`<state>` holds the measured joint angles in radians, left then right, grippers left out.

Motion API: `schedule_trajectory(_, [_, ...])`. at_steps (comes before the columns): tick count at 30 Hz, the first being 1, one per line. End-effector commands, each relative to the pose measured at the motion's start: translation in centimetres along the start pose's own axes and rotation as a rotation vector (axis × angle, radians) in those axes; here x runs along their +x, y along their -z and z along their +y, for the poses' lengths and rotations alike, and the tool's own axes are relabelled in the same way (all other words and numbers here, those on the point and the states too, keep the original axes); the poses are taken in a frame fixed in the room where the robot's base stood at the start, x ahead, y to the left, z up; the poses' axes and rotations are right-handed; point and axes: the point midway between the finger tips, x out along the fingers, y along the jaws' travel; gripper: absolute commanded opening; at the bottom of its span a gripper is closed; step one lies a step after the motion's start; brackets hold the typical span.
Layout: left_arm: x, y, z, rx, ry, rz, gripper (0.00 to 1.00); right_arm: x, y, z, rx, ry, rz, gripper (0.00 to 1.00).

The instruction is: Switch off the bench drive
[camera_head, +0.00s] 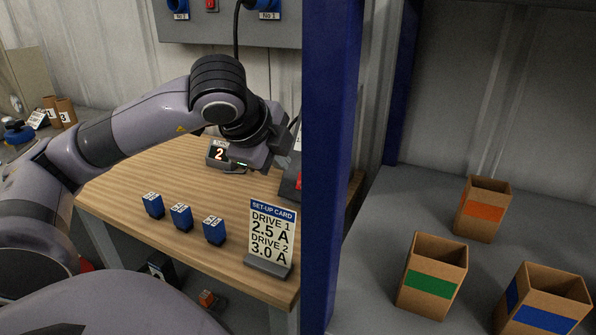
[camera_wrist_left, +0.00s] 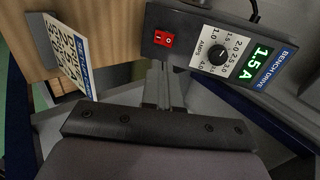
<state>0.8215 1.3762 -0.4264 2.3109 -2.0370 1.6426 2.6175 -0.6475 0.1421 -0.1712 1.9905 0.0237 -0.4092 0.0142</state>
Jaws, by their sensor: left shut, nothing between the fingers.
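The bench drive (camera_wrist_left: 235,40) shows in the left wrist view as a dark box with a blue label. Its green display (camera_wrist_left: 254,62) is lit and reads 1.5 A. A red rocker switch (camera_wrist_left: 164,39) and a black amps knob (camera_wrist_left: 217,55) sit on its face. My left gripper (camera_wrist_left: 157,68) is shut and empty, its fingertips a little below the switch in that view. I cannot tell whether they touch the box. In the head view the left gripper (camera_head: 263,148) is above the bench, beside the blue post. My right gripper is out of view.
A set-up card (camera_head: 270,236), reading Drive 1 2.5 A and Drive 2 3.0 A, stands on the wooden bench (camera_head: 135,187). Several small blue blocks (camera_head: 182,217) and a display box reading 2 (camera_head: 219,153) are there. A blue post (camera_head: 330,150) hides the bench's right end.

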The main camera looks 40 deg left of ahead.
Motion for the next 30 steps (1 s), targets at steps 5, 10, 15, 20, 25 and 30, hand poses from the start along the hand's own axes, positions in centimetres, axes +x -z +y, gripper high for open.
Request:
schedule_trajectory(5, [4.1, 0.0, 0.1, 0.002, -0.006, -0.002, 0.00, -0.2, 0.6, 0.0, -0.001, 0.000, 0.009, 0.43])
schedule_trajectory(10, [7.0, 0.0, -0.6, -0.002, -0.003, 0.001, 0.00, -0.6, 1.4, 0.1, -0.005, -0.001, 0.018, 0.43])
schedule_trajectory(15, [8.9, 0.1, -1.2, 0.000, -0.001, 0.002, 0.00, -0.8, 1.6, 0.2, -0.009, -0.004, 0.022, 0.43])
schedule_trajectory(20, [9.6, 0.0, -1.5, 0.002, 0.000, 0.002, 0.00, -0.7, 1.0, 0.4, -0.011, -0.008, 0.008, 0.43])
schedule_trajectory(25, [9.8, 0.0, -1.5, 0.002, 0.000, 0.001, 0.00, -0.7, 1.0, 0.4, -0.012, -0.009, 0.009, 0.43])
schedule_trajectory(30, [9.8, 0.0, -1.5, 0.002, 0.000, 0.002, 0.00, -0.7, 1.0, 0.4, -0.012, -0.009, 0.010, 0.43])
